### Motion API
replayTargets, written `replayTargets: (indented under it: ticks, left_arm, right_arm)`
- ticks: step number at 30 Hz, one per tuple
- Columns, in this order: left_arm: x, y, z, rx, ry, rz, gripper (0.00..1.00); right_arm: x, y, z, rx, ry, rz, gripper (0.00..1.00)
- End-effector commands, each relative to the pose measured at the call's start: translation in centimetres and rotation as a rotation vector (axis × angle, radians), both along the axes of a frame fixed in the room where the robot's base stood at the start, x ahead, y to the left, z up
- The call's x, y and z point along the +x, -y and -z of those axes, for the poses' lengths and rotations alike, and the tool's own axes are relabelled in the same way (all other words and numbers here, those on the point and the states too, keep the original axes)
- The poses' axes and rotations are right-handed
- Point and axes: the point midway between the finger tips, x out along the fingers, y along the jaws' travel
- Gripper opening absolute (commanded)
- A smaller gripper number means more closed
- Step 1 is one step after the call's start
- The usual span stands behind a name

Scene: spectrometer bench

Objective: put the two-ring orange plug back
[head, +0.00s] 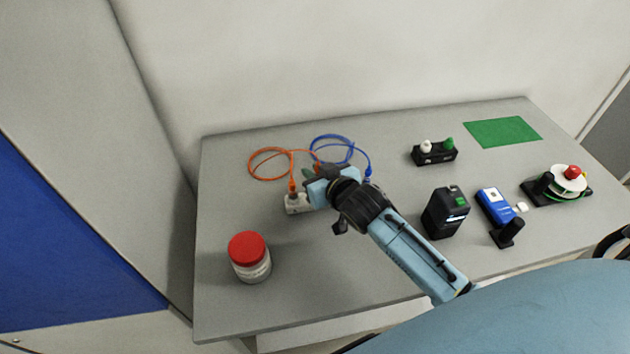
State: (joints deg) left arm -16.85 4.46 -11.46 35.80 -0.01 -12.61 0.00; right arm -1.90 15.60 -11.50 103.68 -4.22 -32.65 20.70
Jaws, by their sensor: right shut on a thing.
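My right gripper (318,184) is over the small grey socket block (296,204) and hides its right part. It is shut on an orange plug at the end of the orange cable (254,164); a bit of orange (317,168) shows just behind the fingers. Rings on the held plug are hidden. Another orange plug (292,186) stands upright in the left part of the block. Whether the held plug touches the block cannot be told. My left gripper is not in view.
A blue cable (334,136) loops behind, its blue plug (368,172) right of my gripper. A red-lidded jar (249,257) stands front left. A black holder (434,153), black box (446,212), blue meter (495,207), reel (568,182) and green mat (502,132) occupy the right.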

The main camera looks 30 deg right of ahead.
Motion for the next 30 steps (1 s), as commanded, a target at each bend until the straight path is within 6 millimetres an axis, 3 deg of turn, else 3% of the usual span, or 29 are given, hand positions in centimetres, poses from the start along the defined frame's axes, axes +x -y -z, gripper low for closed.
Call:
replayTargets:
  ticks: [3,6,25,26,30]
  left_arm:
    - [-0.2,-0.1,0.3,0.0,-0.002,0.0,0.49]
    - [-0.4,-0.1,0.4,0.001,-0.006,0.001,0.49]
    - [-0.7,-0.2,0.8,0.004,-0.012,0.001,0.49]
    - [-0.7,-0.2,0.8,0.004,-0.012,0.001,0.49]
    - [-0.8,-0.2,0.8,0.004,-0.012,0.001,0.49]
  right_arm:
    - [-0.1,0.0,2.0,0.0,-0.004,0.0,0.0]
    - [-0.1,0.0,2.7,0.0,-0.002,0.0,0.0]
    - [0.0,0.0,3.8,0.0,-0.002,0.0,0.0]
    - [0.0,0.0,3.8,0.0,-0.002,0.0,0.18]
    - [0.0,0.0,3.7,0.0,-0.001,0.0,0.37]
